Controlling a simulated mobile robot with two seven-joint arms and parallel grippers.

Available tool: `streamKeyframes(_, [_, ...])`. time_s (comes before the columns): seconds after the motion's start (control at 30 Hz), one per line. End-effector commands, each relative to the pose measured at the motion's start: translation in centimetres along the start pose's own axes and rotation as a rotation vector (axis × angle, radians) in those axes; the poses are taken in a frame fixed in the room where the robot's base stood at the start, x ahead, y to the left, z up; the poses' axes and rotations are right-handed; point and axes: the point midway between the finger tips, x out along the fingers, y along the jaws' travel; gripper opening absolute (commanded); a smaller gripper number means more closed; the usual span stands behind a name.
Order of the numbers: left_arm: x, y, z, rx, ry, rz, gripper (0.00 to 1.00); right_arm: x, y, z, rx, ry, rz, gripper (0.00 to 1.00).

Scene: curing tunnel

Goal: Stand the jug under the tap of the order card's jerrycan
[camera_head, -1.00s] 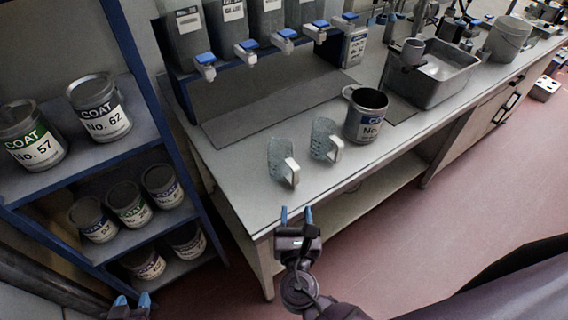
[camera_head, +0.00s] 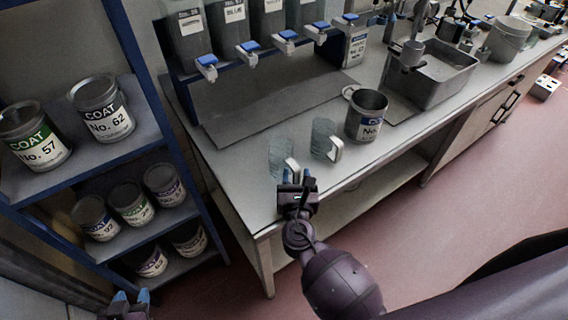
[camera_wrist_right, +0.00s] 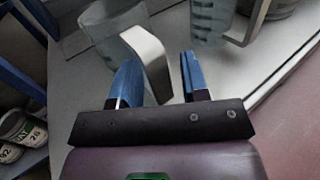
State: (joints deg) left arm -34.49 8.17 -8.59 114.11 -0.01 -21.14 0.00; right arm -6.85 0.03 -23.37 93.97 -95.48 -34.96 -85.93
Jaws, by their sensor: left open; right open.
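Two clear jugs with pale handles stand on the bench: a left jug (camera_head: 279,157) and a right jug (camera_head: 322,137). My right gripper (camera_head: 296,177) is open at the left jug's handle. In the right wrist view the open fingers (camera_wrist_right: 158,77) have that jug's handle (camera_wrist_right: 148,50) near the gap between them, not gripped; contact cannot be told. Jerrycans (camera_head: 228,38) stand in a row on a raised rack, with blue-topped taps (camera_head: 207,64) over the bench. Their labels are too small to read. My left gripper (camera_head: 131,298) is open and empty at the lower left.
A grey mat (camera_head: 250,108) lies clear below the taps. An open can (camera_head: 366,116) stands right of the jugs, with a sink (camera_head: 432,78) beyond. A blue-framed shelf (camera_head: 85,166) with several COAT cans is at left. The bench's front edge is close to my right arm.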

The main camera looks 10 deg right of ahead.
Motion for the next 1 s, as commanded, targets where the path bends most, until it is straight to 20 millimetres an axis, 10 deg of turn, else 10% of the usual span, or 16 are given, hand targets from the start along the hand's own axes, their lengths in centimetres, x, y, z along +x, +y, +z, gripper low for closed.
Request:
streamKeyframes(0.2, [0.1,0.0,-0.1,0.0,0.002,0.0,0.43,0.1,0.0,0.0,0.001,0.001,0.0,0.42])
streamKeyframes(0.5, [0.1,0.0,0.0,0.001,0.001,0.0,0.43,0.1,0.0,0.0,0.001,0.001,0.0,0.0])
streamKeyframes(1.0, [-0.2,0.0,-0.4,0.001,0.0,0.0,0.43,0.1,0.1,1.3,0.004,0.0,-0.001,0.0])
